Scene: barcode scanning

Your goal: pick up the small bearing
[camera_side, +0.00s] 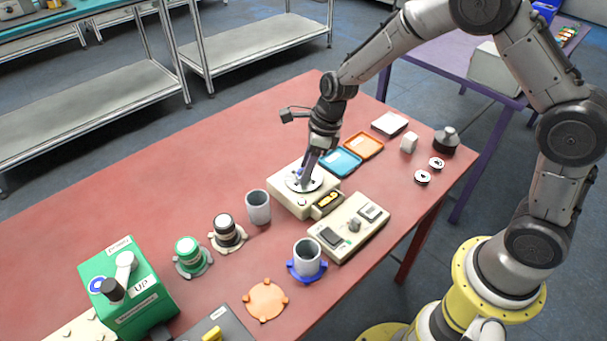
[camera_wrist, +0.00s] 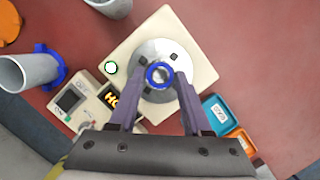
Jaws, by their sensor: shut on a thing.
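The small bearing (camera_wrist: 159,74) is a blue ring with a grey centre, seen in the wrist view over the round silver plate of a cream device (camera_wrist: 118,45). My gripper (camera_wrist: 159,77) has one finger on each side of the ring and is shut on it. In the side view my gripper (camera_side: 303,181) points down at the silver plate on the cream device (camera_side: 290,203). The bearing is mostly hidden by the fingers there, and I cannot tell whether it touches the plate.
A beige console (camera_side: 349,227) and a grey cup (camera_side: 258,207) stand close to the device. Blue (camera_side: 341,161) and orange (camera_side: 364,145) trays lie behind it. A green box (camera_side: 128,290) stands at front left. The red table's far left is clear.

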